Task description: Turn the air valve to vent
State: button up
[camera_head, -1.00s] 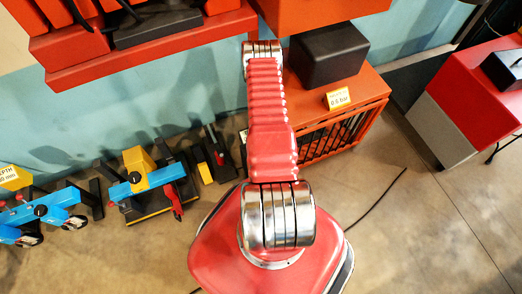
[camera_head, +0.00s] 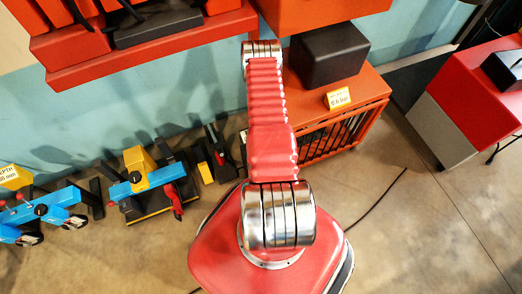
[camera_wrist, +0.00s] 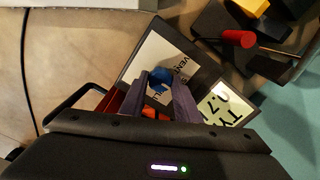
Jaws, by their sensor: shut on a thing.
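A blue valve handle (camera_wrist: 160,74) shows in the wrist view, in front of a white plate (camera_wrist: 152,55) with lettering that reads partly as VENT. My gripper (camera_wrist: 160,82) has its two dark fingers on either side of the blue handle and is shut on it. The fingers cover part of the handle, so its exact pointing direction is hard to tell. In the head view my own arm hides the gripper and the valve.
A pale label (camera_wrist: 222,106) and a red knob (camera_wrist: 238,38) on a rod lie close to the fingers. In the head view, an orange cage (camera_head: 345,128) with a black box (camera_head: 328,55) stands beside my arm.

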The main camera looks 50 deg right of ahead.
jog(key=shift+s+a+f+n, duration=0.25)
jog(key=shift+s+a+n, duration=0.1)
jog(key=shift+s+n, duration=0.15)
jog(key=n, duration=0.2)
jog(key=shift+n, duration=0.3)
jog(key=n, duration=0.3)
jog(key=shift+n, duration=1.2)
jog(key=shift+w+d+r+n, duration=0.1)
jog(key=shift+w+d+n, duration=0.1)
jog(key=shift+n, duration=1)
jog(key=shift+w+d+r, duration=0.1)
jog(key=shift+d, duration=0.05)
jog(key=o, duration=1)
jog(key=shift+w, duration=0.1)
jog(key=shift+o, duration=0.2)
